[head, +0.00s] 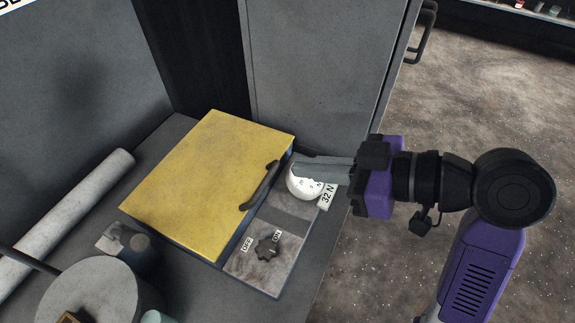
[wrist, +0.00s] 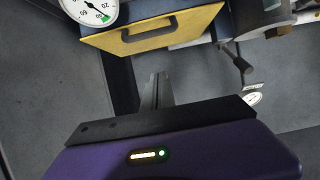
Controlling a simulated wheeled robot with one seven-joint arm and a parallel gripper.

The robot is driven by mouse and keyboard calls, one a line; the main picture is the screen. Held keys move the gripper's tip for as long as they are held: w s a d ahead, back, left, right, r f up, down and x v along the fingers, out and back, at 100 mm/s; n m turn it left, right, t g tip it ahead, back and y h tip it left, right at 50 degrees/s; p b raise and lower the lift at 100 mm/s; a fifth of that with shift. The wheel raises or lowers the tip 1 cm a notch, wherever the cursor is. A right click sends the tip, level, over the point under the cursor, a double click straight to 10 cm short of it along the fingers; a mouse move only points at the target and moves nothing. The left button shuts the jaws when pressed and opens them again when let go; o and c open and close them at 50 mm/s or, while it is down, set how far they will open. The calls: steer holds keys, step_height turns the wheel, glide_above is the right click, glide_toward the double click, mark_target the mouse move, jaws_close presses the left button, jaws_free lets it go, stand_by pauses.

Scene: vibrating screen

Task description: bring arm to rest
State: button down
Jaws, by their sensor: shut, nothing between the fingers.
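My arm reaches in from the right in the head view. My gripper (head: 297,168) is shut and empty, its fingers pointing left. In that view the fingers cover the upper part of a round white dial gauge (head: 302,186) on the machine's control panel (head: 286,208). I cannot tell whether they touch it. In the wrist view the closed fingertips (wrist: 157,76) are below the yellow lid (wrist: 190,22), with the gauge (wrist: 88,8) at the upper left. They look apart from both there.
The yellow lid (head: 205,180) is closed, with a dark handle (head: 260,186). A black knob (head: 267,248) sits between OFF and ON labels. A grey cabinet (head: 320,70) stands behind. A grey roll (head: 75,210) and round container (head: 85,293) lie left. Open floor (head: 490,100) is right.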

steer(key=shift+v, duration=0.75)
steer(key=w+d+r+m+t+h, duration=0.2)
steer(key=w+d+r+m+t, duration=0.25)
steer(key=w+m+t, duration=0.25)
steer(key=s+d+f+m+t+h, duration=0.4)
steer(key=s+d+f+m+h, duration=0.15)
steer(key=d+f+h, duration=0.3)
steer(key=s+f+g, duration=0.1)
steer(key=s+f, duration=0.2)
steer(key=s, duration=0.6)
steer(key=s+f+g, duration=0.1)
steer(key=s+f, duration=0.3)
steer(key=s, duration=0.5)
steer(key=s+f+g, duration=0.1)
steer(key=s+f, duration=0.2)
steer(key=s, duration=0.7)
steer(key=shift+a+f+h, duration=0.3)
steer(key=shift+h, duration=0.15)
